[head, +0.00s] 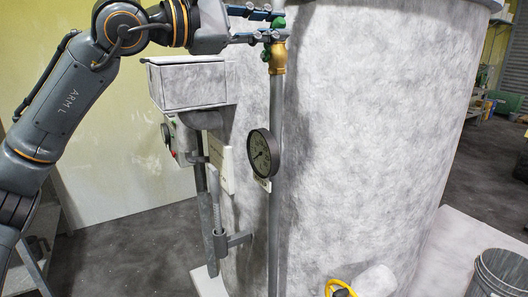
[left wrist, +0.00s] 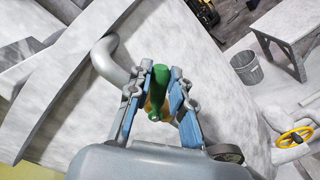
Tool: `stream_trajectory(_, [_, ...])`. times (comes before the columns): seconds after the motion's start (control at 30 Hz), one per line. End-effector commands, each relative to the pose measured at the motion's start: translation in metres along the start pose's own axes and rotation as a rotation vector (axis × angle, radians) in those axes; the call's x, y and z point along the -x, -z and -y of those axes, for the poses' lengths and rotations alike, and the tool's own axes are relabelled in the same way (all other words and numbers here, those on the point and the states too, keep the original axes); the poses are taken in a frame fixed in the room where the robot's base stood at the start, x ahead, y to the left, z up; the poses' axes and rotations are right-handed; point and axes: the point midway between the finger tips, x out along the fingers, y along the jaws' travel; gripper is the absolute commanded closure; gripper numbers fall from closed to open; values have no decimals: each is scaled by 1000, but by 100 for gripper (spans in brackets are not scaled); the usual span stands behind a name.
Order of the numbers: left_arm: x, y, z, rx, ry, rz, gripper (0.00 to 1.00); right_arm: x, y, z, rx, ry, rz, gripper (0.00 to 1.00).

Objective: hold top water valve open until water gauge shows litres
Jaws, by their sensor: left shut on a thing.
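The top water valve has a brass body (head: 278,58) on a thin grey vertical pipe and a green handle (head: 278,24). My left gripper (head: 277,27) is at the valve, with its blue-padded fingers on either side of the green handle. In the left wrist view the green handle (left wrist: 159,82) stands between the fingers (left wrist: 156,112), which are shut on it. The round water gauge (head: 264,152) is on the pipe below the valve. My right gripper is not in view.
The big grey mottled tank (head: 370,130) fills the middle. A grey box (head: 187,84) juts out at its left, above a small panel with a red button. A yellow handwheel (head: 340,288) is low on the tank. A grey pail (head: 500,274) stands at the lower right.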

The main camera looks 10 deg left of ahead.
Motion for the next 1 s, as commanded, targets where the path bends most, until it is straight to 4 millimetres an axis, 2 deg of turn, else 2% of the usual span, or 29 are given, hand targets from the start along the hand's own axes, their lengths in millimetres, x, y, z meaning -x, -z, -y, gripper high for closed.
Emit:
stream_trajectory(0.3, [1, 8, -25, 0, -5, -3, 95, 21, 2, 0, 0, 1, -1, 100])
stream_trajectory(1.0, [0, 11, -22, 0, -1, -6, 95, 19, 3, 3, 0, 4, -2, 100])
